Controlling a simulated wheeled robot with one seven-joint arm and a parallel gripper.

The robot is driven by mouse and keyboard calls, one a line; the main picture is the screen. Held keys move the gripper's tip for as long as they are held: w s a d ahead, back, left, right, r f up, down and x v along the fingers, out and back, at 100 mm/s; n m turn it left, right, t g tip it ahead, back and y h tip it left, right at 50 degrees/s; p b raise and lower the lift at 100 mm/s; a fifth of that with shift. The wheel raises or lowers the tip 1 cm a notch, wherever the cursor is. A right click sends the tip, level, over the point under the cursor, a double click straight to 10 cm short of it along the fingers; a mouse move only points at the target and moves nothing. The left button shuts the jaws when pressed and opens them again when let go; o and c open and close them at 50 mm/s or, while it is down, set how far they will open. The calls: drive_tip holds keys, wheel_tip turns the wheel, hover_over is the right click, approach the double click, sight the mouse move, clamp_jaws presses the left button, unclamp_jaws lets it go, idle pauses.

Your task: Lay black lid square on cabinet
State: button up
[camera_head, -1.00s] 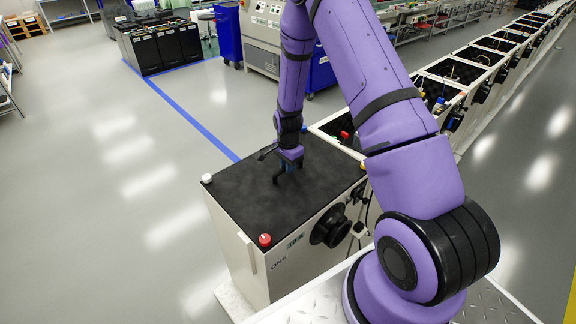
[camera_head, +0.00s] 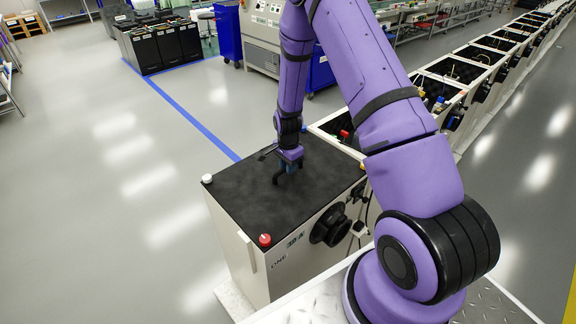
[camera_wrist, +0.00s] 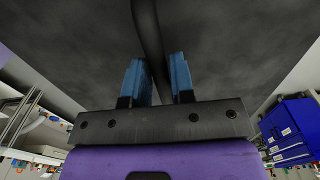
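The black lid (camera_head: 245,200) lies over the top of the front cabinet (camera_head: 290,262), and its visible edges look about in line with the cabinet's edges. The far right part is hidden behind my arm. My gripper (camera_head: 288,168) is at the lid's dark handle, near the middle of the lid. In the wrist view, the two blue fingers of my gripper (camera_wrist: 158,80) stand close on both sides of the handle (camera_wrist: 147,30), with the lid's dark face (camera_wrist: 230,45) beyond.
A white knob (camera_head: 207,178) and a red knob (camera_head: 265,239) stand at the lid's left corners. Open cabinets (camera_head: 440,92) run in a row to the back right. The grey floor on the left (camera_head: 90,220) is clear.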

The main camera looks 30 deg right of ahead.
drive_tip(key=o, duration=0.3)
drive_tip(key=shift+o, duration=0.2)
drive_tip(key=s+a+r+n+t, duration=0.1)
drive_tip(key=s+a+r+n, duration=0.2)
drive_tip(key=r, duration=0.9)
drive_tip(key=s+r+n+t, duration=0.15)
drive_tip(key=s+r, duration=0.25)
drive_tip(key=r, duration=0.8)
drive_tip(key=s+a+r+n, duration=0.2)
drive_tip(key=s+r+n, duration=0.15)
drive_tip(key=r, duration=0.85)
drive_tip(key=s+a+r+n+t, duration=0.1)
drive_tip(key=s+r+n, duration=0.3)
drive_tip(key=s, duration=0.6)
drive_tip(key=s+a+r+n+t, duration=0.1)
drive_tip(key=s+a+r+n, duration=0.1)
drive_tip(key=s+r, duration=0.4)
drive_tip(key=s+n, duration=0.1)
drive_tip(key=s, duration=0.4)
drive_tip(key=shift+n+t, duration=0.35)
drive_tip(key=shift+n, duration=0.05)
